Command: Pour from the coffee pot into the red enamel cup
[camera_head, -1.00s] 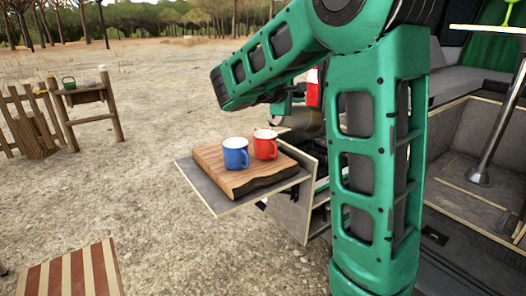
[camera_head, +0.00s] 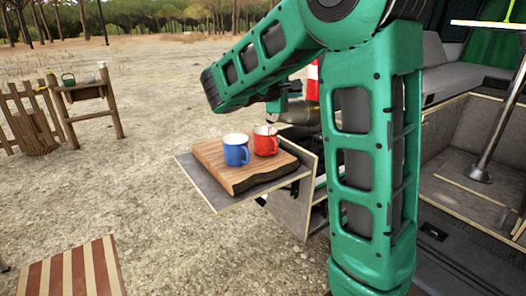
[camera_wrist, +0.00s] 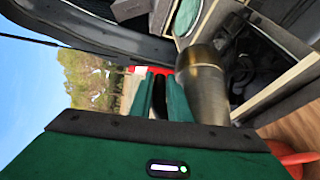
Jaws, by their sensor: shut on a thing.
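The red enamel cup (camera_head: 265,141) stands upright on the wooden board, right beside a blue cup (camera_head: 236,150). The metal coffee pot (camera_head: 303,112) is above and behind the red cup, partly hidden by my arm; its tilt is hard to judge. My gripper (camera_head: 285,96) is shut on the pot, though the grip itself is small and unclear there. In the wrist view the pot's brownish metal body (camera_wrist: 203,82) lies against the green fingers of my gripper (camera_wrist: 165,100). Part of a red item, likely the red cup (camera_wrist: 293,158), shows at that view's lower right corner.
The thick wooden board (camera_head: 215,165) lies on a grey fold-out shelf (camera_head: 222,200) at the van. A red and white item (camera_head: 312,82) stands behind the pot. Van cabinets are at right. A striped stool (camera_head: 72,275) and wooden stand are at left, with open ground between.

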